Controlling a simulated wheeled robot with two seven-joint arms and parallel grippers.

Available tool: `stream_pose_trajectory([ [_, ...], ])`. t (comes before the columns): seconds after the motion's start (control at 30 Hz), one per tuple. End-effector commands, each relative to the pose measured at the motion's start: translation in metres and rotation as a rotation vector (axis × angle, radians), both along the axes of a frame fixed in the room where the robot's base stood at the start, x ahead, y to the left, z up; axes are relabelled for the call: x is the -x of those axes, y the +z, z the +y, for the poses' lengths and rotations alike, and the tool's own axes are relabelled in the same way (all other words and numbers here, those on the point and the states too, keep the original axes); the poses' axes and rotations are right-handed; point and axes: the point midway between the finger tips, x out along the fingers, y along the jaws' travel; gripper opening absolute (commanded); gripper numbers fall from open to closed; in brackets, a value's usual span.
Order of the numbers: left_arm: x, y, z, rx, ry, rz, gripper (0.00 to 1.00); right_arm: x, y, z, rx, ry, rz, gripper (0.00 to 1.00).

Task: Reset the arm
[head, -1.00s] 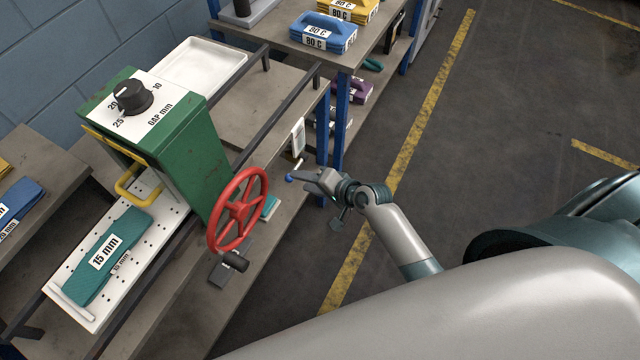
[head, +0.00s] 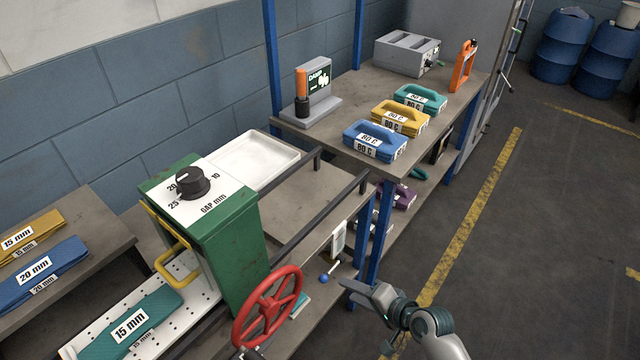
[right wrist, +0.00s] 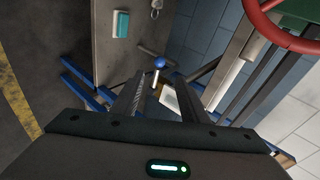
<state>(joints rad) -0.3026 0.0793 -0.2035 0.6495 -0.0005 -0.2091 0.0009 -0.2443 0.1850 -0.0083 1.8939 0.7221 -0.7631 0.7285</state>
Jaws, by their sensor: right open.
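My right gripper (head: 359,291) is in the lower middle of the head view, in front of the bench edge and to the right of the red handwheel (head: 268,308). In the right wrist view its two fingers (right wrist: 163,100) stand apart with nothing held between them. A small blue ball-ended lever (head: 324,279) is just left of the fingertips in the head view; the blue ball (right wrist: 159,63) shows beyond the fingers in the wrist view, apart from them. My left gripper is not in view.
The green machine (head: 222,240) with a gap dial stands at left, a teal 15 mm cloth (head: 125,325) before it. A shelf table (head: 345,103) holds blue, yellow and teal 80 C bundles. Blue posts (head: 378,235) stand close beyond my right gripper. Open floor lies right.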

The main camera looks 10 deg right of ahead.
Motion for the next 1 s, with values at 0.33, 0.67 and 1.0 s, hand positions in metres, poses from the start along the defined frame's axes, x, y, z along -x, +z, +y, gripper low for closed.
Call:
stream_pose_trajectory([
  [0.33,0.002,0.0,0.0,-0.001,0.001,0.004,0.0,0.007,-0.034,-0.005,0.054,0.001,0.029,0.4],
  [0.67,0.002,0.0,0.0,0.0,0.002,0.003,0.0,0.073,-0.189,-0.026,0.349,0.09,0.171,0.4],
  [1.0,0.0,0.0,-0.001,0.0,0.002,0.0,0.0,0.222,-0.342,-0.041,0.704,0.4,0.326,0.4],
])
